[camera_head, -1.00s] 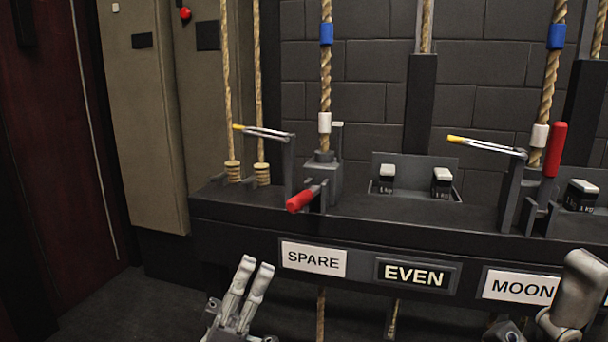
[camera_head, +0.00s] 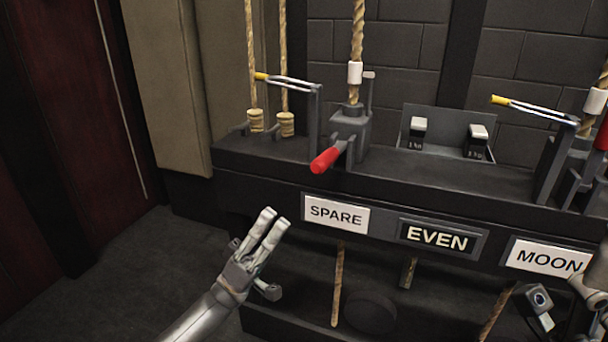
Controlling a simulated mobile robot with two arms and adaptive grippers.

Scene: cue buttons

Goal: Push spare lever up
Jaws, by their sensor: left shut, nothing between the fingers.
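The spare lever (camera_head: 327,159) has a red handle and juts forward, roughly level, from a grey rope-lock block (camera_head: 350,130) on the dark bench. The white SPARE label (camera_head: 335,213) is on the bench front below it. My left gripper (camera_head: 268,222) is shut and empty, pointing up, in front of the bench to the left of the SPARE label. It is below and left of the red handle, apart from it. My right gripper (camera_head: 540,305) shows only partly at the lower right edge, and its fingers cannot be made out clearly.
A yellow-tipped metal bar (camera_head: 285,81) on a post stands left of the lever. The EVEN plate (camera_head: 436,236) and MOON label (camera_head: 548,258) continue to the right. Ropes hang above and below the bench. The floor at lower left is clear.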

